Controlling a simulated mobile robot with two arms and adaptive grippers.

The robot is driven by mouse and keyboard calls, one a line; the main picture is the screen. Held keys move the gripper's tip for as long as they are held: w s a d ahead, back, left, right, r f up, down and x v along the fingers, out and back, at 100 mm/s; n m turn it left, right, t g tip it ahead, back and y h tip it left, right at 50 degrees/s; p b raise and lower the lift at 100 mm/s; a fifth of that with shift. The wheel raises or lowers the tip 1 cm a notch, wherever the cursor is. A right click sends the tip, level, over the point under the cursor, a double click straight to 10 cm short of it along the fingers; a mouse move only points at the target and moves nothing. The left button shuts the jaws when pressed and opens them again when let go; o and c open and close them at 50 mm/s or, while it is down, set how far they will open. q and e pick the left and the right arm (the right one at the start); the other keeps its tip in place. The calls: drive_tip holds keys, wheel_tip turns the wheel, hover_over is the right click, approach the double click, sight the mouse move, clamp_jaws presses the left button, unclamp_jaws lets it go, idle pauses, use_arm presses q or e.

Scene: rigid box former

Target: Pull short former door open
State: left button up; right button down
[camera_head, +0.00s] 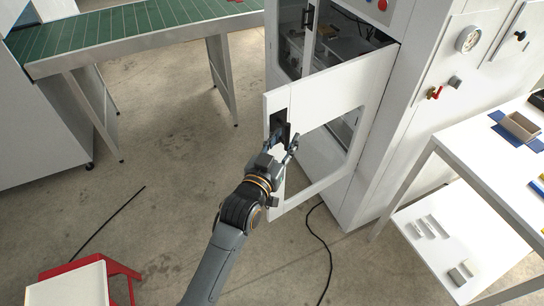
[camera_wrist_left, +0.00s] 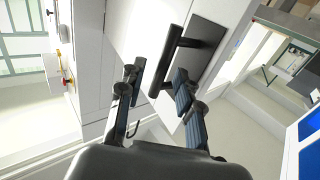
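The short former door (camera_head: 330,82) is a white panel with a large window opening. It stands swung out from the white machine, with its hinge side at the right. Its black handle (camera_head: 279,128) is near the free left edge; in the left wrist view the handle (camera_wrist_left: 165,62) is a dark bar on a dark plate. My left gripper (camera_head: 284,147) is at the handle. In the left wrist view its two fingers (camera_wrist_left: 157,85) are spread, with the handle's lower end between them and a visible gap to the left finger. My right gripper is not in view.
The former cabinet (camera_head: 385,150) stands behind the door. A green conveyor (camera_head: 130,30) is at upper left, a white table (camera_head: 495,165) at right, and a red-framed stool (camera_head: 75,285) at lower left. A black cable (camera_head: 322,245) lies on the floor below the door. The floor left of the door is mostly clear.

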use_arm(q)
drive_tip(key=v, duration=1)
drive_tip(key=shift+a, duration=0.15)
drive_tip(key=shift+w, duration=0.1)
drive_tip(key=s+a+f+n+g+y+b, duration=0.1)
drive_tip(key=s+a+f+g+y, duration=0.2)
drive_tip(key=f, duration=1.1)
drive_tip(key=s+a+f+g+y+b, duration=0.1)
drive_tip(key=s+a+f+g+b, duration=0.2)
drive_tip(key=f, duration=1.1)
drive_tip(key=s+a+f+n+g+y, duration=0.1)
drive_tip(key=s+a+f, duration=0.3)
drive_tip(key=f, duration=1)
drive_tip(key=s+a+f+g+y+b, duration=0.1)
drive_tip(key=s+a+f, duration=0.4)
drive_tip(key=s, duration=0.5)
drive_tip(key=s+a+f+n+g+y+b, duration=0.1)
drive_tip(key=s+a+f+g, duration=0.3)
drive_tip(key=s+f, duration=0.6)
drive_tip(key=s+a+f+g+y+b, duration=0.2)
drive_tip(key=s+a+f, duration=0.5)
drive_tip(key=s, duration=0.3)
drive_tip(key=shift+s+f+n+g, duration=0.2)
drive_tip(key=shift+f+n+g, duration=0.1)
drive_tip(key=shift+f, duration=0.35)
